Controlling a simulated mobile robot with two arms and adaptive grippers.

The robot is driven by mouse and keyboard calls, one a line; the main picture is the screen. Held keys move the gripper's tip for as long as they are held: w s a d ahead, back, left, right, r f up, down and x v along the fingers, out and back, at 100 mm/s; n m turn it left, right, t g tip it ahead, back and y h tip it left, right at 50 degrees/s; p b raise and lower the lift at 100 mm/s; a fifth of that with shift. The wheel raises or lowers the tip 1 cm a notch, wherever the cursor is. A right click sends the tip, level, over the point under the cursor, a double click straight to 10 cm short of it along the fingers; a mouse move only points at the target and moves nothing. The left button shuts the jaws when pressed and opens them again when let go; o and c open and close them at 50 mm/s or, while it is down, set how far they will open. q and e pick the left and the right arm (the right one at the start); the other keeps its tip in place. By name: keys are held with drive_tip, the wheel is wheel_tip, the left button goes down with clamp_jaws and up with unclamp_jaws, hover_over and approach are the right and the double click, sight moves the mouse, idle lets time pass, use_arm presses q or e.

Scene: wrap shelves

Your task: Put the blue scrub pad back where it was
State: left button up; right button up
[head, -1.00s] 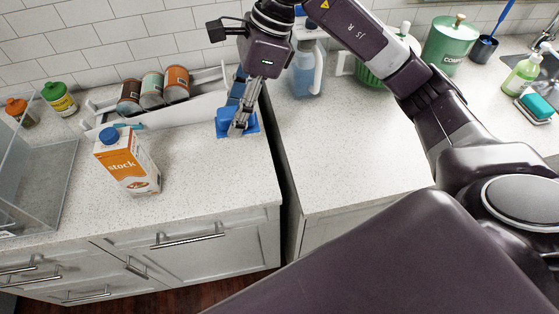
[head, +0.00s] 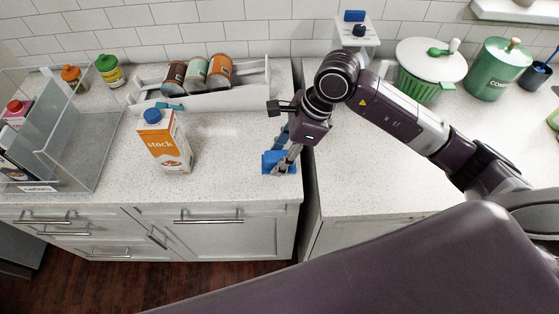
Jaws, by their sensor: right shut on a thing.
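The blue scrub pad (head: 268,162) is at the right end of the left counter, near the gap between the two counters. My right gripper (head: 283,163) reaches down from above and is shut on the pad, its fingers hiding part of it. The pad is at or just above the counter surface; I cannot tell if it touches. My left gripper is not in view.
An orange and white stock carton (head: 166,142) stands left of the pad. Behind are a white can rack (head: 215,99) with several cans and a clear bin (head: 85,150) at far left. A green strainer bin (head: 425,75) and a green canister (head: 493,68) stand on the right counter (head: 370,175).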

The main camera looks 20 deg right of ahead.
wheel_tip(320, 180, down, 4)
drive_tip(key=shift+f+p, duration=0.1)
drive_tip(key=shift+p, duration=0.4)
drive_tip(key=o, duration=0.6)
drive_tip(key=shift+f+b, duration=0.1)
drive_tip(key=shift+b, duration=0.2)
drive_tip(key=o, duration=0.4)
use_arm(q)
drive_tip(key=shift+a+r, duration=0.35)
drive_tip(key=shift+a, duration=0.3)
